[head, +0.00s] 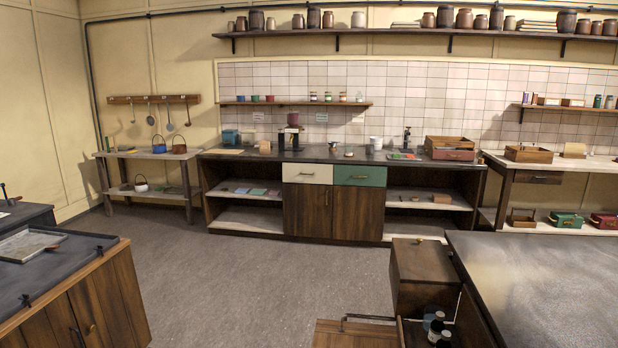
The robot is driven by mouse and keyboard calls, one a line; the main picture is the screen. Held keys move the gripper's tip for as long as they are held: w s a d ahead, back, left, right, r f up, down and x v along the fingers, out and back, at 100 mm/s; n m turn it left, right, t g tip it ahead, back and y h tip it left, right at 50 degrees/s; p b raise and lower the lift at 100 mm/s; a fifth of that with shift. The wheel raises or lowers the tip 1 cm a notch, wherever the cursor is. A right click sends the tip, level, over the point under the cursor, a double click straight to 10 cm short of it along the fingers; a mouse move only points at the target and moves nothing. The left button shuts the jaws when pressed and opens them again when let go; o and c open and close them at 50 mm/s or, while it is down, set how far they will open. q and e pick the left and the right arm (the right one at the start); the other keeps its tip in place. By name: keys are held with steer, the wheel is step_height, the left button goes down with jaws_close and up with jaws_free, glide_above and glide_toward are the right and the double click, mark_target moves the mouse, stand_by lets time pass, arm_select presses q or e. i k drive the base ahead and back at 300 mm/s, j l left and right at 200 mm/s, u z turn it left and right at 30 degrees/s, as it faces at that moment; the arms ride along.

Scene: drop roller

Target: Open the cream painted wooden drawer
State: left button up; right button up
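The cream painted wooden drawer (307,174) is in the long counter against the back wall, above a dark wood cupboard door. Its front looks flush with the counter, so it appears shut. A small dark knob or pull shows near the middle of its front. A green drawer (360,176) sits directly to its right. Neither of my grippers is in the head view, and the drawer is across the room from me.
Grey floor lies open between me and the counter. A wooden cabinet with a dark top (62,258) stands at the left. A large dark-topped table (540,275) and a wooden box-like unit (423,262) stand at the right front. Open shelves flank the drawers.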

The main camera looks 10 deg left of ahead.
mark_target(292, 172)
steer(key=i+j+u, duration=0.2)
steer(key=j, duration=0.15)
steer(key=j+u, duration=0.25)
steer(key=j, duration=0.15)
steer(key=i+j+u, duration=0.2)
steer(key=j, duration=0.15)
steer(key=i+j+u, duration=0.15)
steer(key=i+j, duration=0.2)
steer(key=j, duration=0.15)
steer(key=i+j+u, duration=0.1)
steer(key=i+j, duration=0.25)
steer(key=i+z, duration=0.4)
steer(key=i, duration=0.15)
steer(key=i+j+z, duration=0.2)
steer(key=i+z, duration=0.25)
steer(key=i, duration=2.45)
steer(key=i+l, duration=0.1)
steer(key=i, duration=2.3)
steer(key=i+j+z, duration=0.1)
steer(key=i+j, duration=0.15)
steer(key=i, duration=0.25)
